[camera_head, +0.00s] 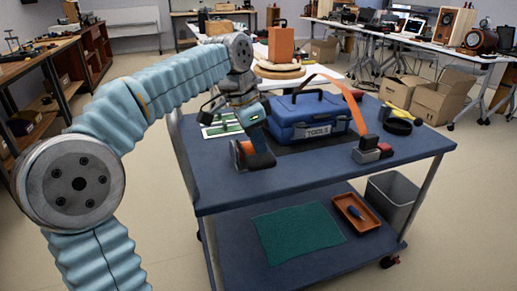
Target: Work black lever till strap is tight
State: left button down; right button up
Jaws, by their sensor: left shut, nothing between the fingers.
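A blue toolbox (308,117) marked TOOLS stands on the cart's upper shelf. An orange strap (338,88) arches loosely above it and comes down on the right to a small black-and-grey block (367,149) with a red part. I cannot tell whether this block holds the black lever. My left gripper (259,142) points down at the left of the toolbox, shut and empty. It is close beside an orange-and-black piece (239,155) on the shelf; whether they touch is unclear. My right gripper is out of view.
The blue cart top (320,178) is clear along its front. A black ring (398,127) and a yellow-handled tool (400,111) lie at its right. A green-and-white card (221,126) lies at the left.

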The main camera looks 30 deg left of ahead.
aim_at(259, 161)
pick_arm(q)
jog(key=shift+f, duration=0.5)
jog(key=f+y+b, duration=0.1)
jog(key=b, duration=0.1)
jog(key=f+t+b, duration=0.1)
jog(key=b, duration=0.1)
jog(key=d+f+t+y+b, duration=0.1)
jog(key=f+b, duration=0.1)
jog(key=shift+s+f+m+y+b, duration=0.1)
jog(key=shift+s+m+y+b, duration=0.2)
jog(key=shift+b, duration=0.1)
jog(key=shift+f+b, duration=0.3)
jog(key=shift+f, duration=0.2)
